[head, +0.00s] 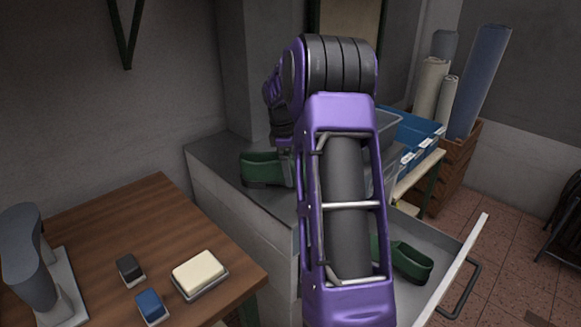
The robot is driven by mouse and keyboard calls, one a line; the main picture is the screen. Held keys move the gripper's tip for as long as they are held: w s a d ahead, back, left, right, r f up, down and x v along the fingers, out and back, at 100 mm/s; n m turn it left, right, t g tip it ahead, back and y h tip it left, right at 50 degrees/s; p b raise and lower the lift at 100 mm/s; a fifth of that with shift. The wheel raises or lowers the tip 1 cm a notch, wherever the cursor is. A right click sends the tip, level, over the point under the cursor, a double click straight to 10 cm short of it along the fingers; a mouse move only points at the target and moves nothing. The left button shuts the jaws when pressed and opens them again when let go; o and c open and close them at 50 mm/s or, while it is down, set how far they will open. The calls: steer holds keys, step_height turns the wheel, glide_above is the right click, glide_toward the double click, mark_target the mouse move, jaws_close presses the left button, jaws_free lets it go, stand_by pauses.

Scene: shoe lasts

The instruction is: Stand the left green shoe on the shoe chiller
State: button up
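A dark green shoe (262,169) stands upright on the bare grey top (215,160) of a cabinet that seems to be the shoe chiller. Its right end is hidden by my arm. A second green shoe (408,262) lies in an open drawer (443,250) low on the right, partly covered by my arm. I cannot tell which is the left shoe. My purple arm reaches over the cabinet, and its dark wrist end (283,143) comes down beside the shoe on top. The fingertips are hidden, so I cannot see whether they touch or hold it.
A wooden table (120,220) at left holds a grey last on a stand (30,255), a black brush (129,269), a blue block (151,306) and a cream pad (199,272). Blue bins (413,135) and rolls (480,80) stand at back right. The drawer front juts into the floor space.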

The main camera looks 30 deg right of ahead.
step_height(320, 180, up, 12)
steer(key=a+p, duration=0.2)
steer(key=shift+s, duration=0.25)
steer(key=shift+r, duration=0.1)
stand_by(0.4)
